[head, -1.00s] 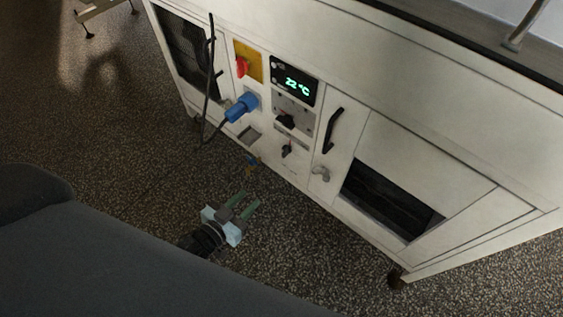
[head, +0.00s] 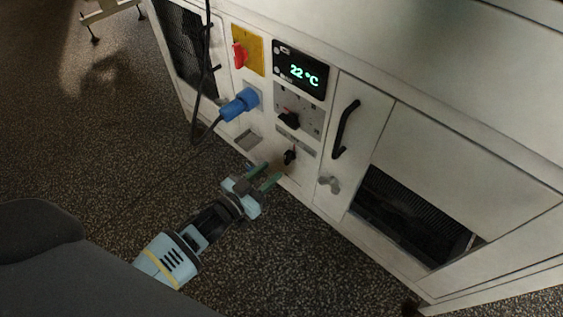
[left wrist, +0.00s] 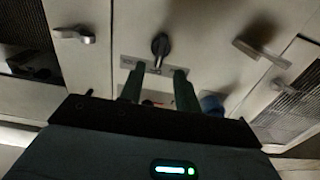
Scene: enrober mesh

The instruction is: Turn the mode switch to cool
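The white machine front carries two black rotary switches. The upper one (head: 288,120) sits on a grey plate below the display, and the lower one (head: 290,156) sits beneath a small label strip. I cannot read which is the mode switch. My left gripper (head: 268,174) is open and empty, with its green fingers pointing at the panel, just below and left of the lower switch and apart from it. In the left wrist view, which looks upside down, a black switch (left wrist: 160,45) shows beyond the gap between the fingers (left wrist: 158,88). My right gripper is out of view.
A display (head: 301,71) reads 22 °C. A red switch on a yellow plate (head: 248,50), a blue plug (head: 239,104) with a black cable, a grey latch (head: 330,183) and a black door handle (head: 345,129) surround the switches. The speckled floor in front is clear.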

